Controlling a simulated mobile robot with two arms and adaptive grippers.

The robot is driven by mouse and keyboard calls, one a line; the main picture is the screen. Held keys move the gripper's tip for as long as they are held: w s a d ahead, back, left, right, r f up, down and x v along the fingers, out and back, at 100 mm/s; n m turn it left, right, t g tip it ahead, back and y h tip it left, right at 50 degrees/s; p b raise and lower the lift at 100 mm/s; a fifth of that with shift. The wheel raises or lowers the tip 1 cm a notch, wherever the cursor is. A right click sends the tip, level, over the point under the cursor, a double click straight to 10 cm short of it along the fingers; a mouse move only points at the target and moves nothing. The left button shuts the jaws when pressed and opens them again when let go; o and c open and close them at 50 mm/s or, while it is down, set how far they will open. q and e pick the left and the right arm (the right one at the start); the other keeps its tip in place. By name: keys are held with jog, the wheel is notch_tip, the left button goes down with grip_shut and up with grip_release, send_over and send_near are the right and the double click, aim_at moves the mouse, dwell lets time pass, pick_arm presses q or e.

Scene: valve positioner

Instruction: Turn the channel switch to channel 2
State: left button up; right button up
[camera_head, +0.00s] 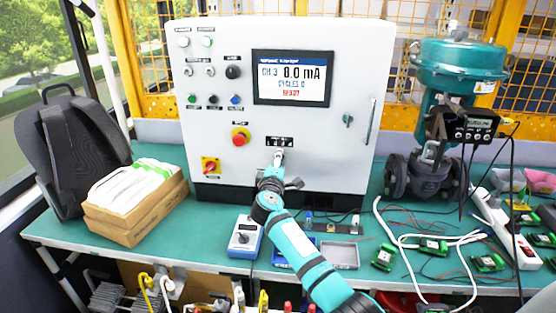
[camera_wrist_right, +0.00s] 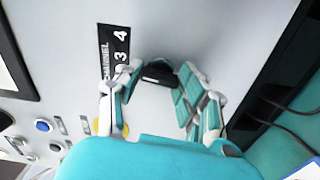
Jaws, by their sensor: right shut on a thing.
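The channel switch (camera_wrist_right: 158,74) is a dark knob on the light grey cabinet front, below a black label (camera_wrist_right: 118,52) on which 3 and 4 can be read. My right gripper (camera_wrist_right: 160,76) has its fingers on either side of the knob and is shut on it. In the head view my right gripper (camera_head: 279,156) is at the panel just under the channel label (camera_head: 279,142) and hides the knob. The display (camera_head: 293,78) shows CH 3, a mA reading and a red READY line. My left gripper is not in view.
The cabinet (camera_head: 340,30) also carries a red emergency button (camera_head: 240,137), a red-yellow rotary switch (camera_head: 210,166) and several small buttons. A small blue-white box (camera_head: 244,238) stands in front. A teal valve actuator (camera_head: 460,60), cables and circuit boards lie to the right.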

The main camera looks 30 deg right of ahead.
jog(key=shift+n+p, duration=0.8)
jog(key=shift+n, duration=1.4)
jog(key=o, duration=1.2)
jog(key=shift+c, duration=0.2)
jog(key=v, duration=1.2)
jog(key=shift+f, duration=0.1)
